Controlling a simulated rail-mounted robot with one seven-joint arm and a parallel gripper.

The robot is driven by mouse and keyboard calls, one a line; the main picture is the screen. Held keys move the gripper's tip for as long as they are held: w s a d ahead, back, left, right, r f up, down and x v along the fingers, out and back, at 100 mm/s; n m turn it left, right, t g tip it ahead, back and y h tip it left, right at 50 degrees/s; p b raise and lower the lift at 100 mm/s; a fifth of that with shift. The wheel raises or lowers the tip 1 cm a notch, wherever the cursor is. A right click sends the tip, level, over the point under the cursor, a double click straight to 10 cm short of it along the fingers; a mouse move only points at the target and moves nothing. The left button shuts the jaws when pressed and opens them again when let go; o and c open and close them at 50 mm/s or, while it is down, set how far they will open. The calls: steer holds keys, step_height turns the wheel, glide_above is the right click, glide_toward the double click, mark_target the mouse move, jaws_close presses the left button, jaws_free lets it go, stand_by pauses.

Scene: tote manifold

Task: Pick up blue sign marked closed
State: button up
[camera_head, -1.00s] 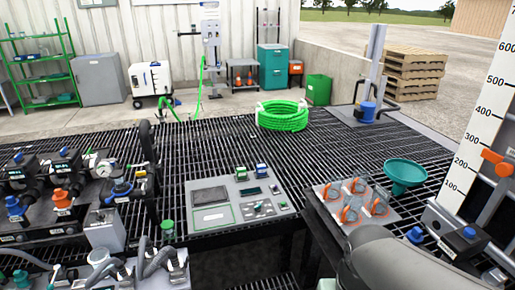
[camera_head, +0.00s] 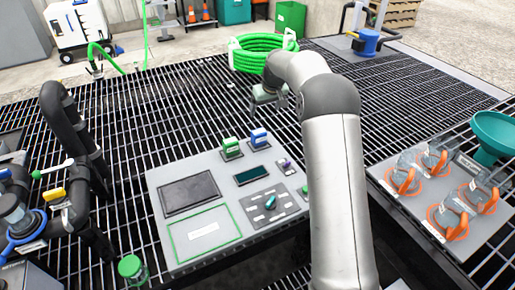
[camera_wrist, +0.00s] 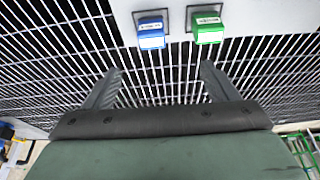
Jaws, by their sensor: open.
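The blue sign (camera_head: 258,137) stands in a dark holder at the back edge of the grey panel (camera_head: 170,245), just right of a green sign (camera_head: 231,146). In the wrist view the blue sign (camera_wrist: 151,33) is at the top left of centre, with the green sign (camera_wrist: 208,27) to its right. Their lettering is too small to read surely. My gripper (camera_wrist: 160,85) is open and empty, its two fingers apart over the grating. In the head view my gripper (camera_head: 268,104) is above and behind the signs, not touching them.
The panel also holds a black rectangle (camera_head: 188,192), a green-outlined area (camera_head: 207,232) and a knob (camera_head: 270,202). A green hose coil (camera_head: 258,52) lies behind. Orange-clipped fittings (camera_head: 440,190) and a funnel (camera_head: 495,135) are at right. Black pipework (camera_head: 75,130) stands at left.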

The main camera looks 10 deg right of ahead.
steer(key=b, duration=0.1)
glide_toward(259, 131)
steer(key=shift+t, duration=0.3)
steer(key=x, duration=0.2)
steer(key=b+x, duration=0.1)
steer(key=x, duration=0.4)
steer(key=shift+s+a, duration=0.1)
steer(key=shift+s, duration=0.25)
steer(key=shift+b+x, duration=0.75)
steer(key=shift+x, duration=2)
steer(key=shift+s, duration=0.1)
steer(key=c, duration=1.1)
